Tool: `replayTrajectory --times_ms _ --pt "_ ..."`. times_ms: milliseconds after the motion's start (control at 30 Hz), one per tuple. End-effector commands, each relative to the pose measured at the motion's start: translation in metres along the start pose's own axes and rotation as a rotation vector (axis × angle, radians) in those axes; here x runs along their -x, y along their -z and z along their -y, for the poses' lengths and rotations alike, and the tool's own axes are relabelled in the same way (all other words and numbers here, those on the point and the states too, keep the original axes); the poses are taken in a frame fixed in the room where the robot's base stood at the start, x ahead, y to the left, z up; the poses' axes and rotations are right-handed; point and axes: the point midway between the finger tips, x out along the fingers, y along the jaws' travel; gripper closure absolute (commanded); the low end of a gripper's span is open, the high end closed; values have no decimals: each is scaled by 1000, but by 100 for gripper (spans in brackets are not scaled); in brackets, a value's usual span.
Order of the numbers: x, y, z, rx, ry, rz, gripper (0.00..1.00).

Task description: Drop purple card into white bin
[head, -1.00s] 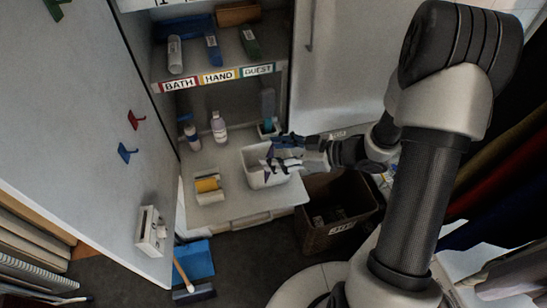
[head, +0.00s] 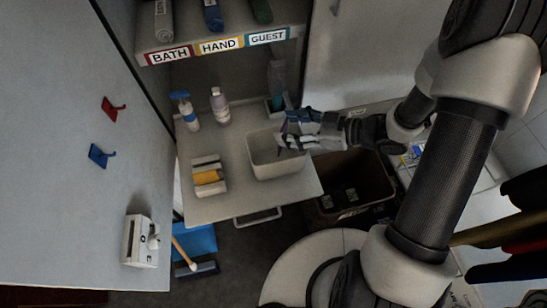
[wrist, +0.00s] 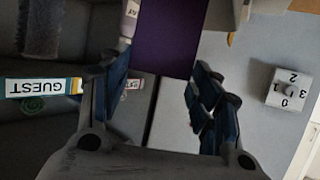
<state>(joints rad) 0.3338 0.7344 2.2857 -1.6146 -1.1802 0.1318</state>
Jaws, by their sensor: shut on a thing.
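The purple card (wrist: 168,38) is held between the fingertips of my gripper (wrist: 160,72) in the wrist view. In the head view my gripper (head: 284,134) is over the right part of the white bin (head: 262,172), near its back right rim. The bin is an open box on the pull-out shelf. The card is too small and dark to make out clearly in the head view. My gripper hides part of the bin's right side.
A spray bottle (head: 188,112) and a pale purple bottle (head: 220,106) stand behind the bin. A yellow-and-white item (head: 208,176) lies left of it on the shelf (head: 225,208). A brown basket (head: 375,172) is to the right, and a cabinet door (head: 60,170) stands open left.

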Motion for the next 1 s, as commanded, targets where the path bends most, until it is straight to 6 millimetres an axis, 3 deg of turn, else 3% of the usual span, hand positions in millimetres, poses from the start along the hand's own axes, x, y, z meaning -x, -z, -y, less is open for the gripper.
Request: replayTrajectory --times_ms 100,433,467,700,800,1000 --pt "-6 -14 0 0 0 0 57" --pt "-6 -14 0 0 -1 0 57" --pt "-6 -14 0 1 -1 0 41" --pt "-6 -14 0 0 -1 0 25" --pt "-6 -14 0 0 0 0 19" --pt "-6 -14 0 0 0 0 19"
